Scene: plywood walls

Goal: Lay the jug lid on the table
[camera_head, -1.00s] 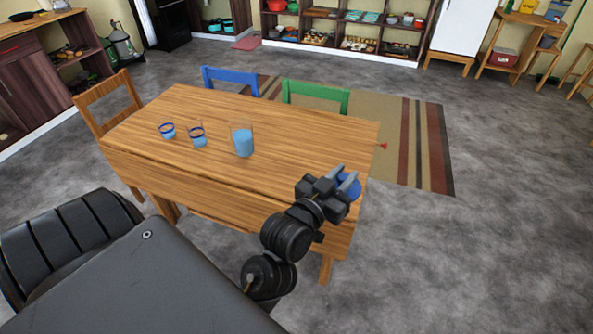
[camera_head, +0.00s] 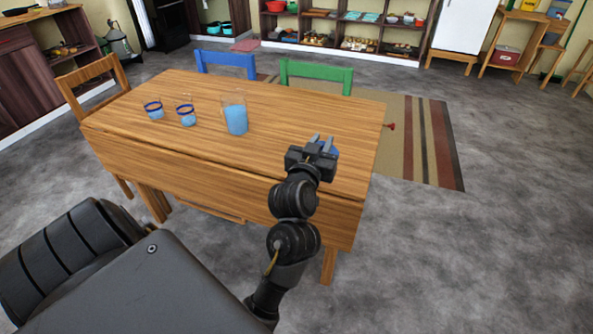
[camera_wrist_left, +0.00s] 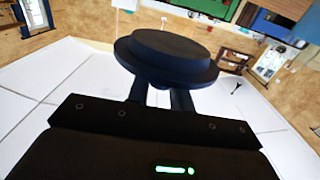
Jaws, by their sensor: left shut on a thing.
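My left gripper (camera_head: 321,144) is shut on the blue jug lid (camera_head: 328,150), over the right end of the wooden table (camera_head: 190,90). The lid is partly hidden behind the fingers; I cannot tell from the head view how high it is above the tabletop. In the left wrist view the lid (camera_wrist_left: 168,52) is a dark blue disc with a raised round top, held at the fingertips. The clear jug (camera_head: 236,117) with blue liquid stands upright and uncovered on the table, left of the gripper. My right gripper is not in view.
Two small blue-rimmed glasses, one (camera_head: 186,114) nearer the jug and one (camera_head: 154,108) farther left, stand on the table. A blue chair (camera_head: 226,62), a green chair (camera_head: 316,76) and a wooden chair (camera_head: 88,84) stand around it. The tabletop between jug and gripper is clear.

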